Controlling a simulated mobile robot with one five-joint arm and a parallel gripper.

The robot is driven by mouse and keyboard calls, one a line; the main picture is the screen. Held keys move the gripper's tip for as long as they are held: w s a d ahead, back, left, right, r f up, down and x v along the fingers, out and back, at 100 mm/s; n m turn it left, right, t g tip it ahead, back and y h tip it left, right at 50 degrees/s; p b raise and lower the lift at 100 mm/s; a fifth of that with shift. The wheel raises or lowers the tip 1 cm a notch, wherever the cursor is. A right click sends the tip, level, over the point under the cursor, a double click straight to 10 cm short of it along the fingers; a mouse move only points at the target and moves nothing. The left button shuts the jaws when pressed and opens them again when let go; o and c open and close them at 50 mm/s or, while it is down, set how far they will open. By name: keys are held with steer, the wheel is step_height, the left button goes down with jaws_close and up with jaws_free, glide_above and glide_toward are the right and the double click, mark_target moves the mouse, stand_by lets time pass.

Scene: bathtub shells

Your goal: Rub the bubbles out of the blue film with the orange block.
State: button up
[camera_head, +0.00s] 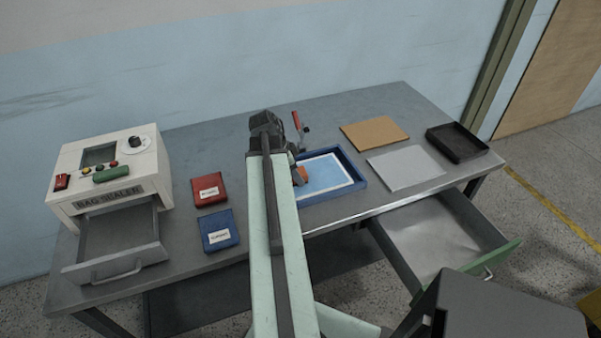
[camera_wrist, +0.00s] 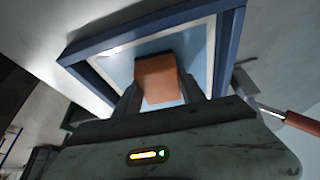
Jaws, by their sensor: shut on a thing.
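The orange block (camera_wrist: 158,80) is held between the two fingers of my gripper (camera_wrist: 165,92) in the wrist view. In the head view the orange block (camera_head: 300,175) shows at the left part of the blue film (camera_head: 325,174), partly hidden by my arm. The film has a white border and lies inside a blue frame (camera_head: 357,172). In the wrist view the film (camera_wrist: 199,66) lies behind the block, inside the blue frame (camera_wrist: 150,27). I cannot tell whether the block touches the film. Bubbles are too small to make out.
A red-handled tool (camera_head: 298,124) stands behind the frame. A brown sheet (camera_head: 374,133), a grey sheet (camera_head: 405,168) and a black tray (camera_head: 457,143) lie to the right. Red (camera_head: 208,191) and blue (camera_head: 219,231) boxes and a bag sealer (camera_head: 107,172) stand left. A drawer (camera_head: 440,238) is open at the front.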

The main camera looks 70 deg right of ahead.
steer(key=shift+w+a, duration=0.1)
steer(key=shift+w, duration=0.05)
step_height(320, 180, up, 6)
steer(key=p, duration=0.6)
steer(key=shift+f, duration=0.1)
step_height(320, 180, up, 3)
steer(key=p, duration=0.3)
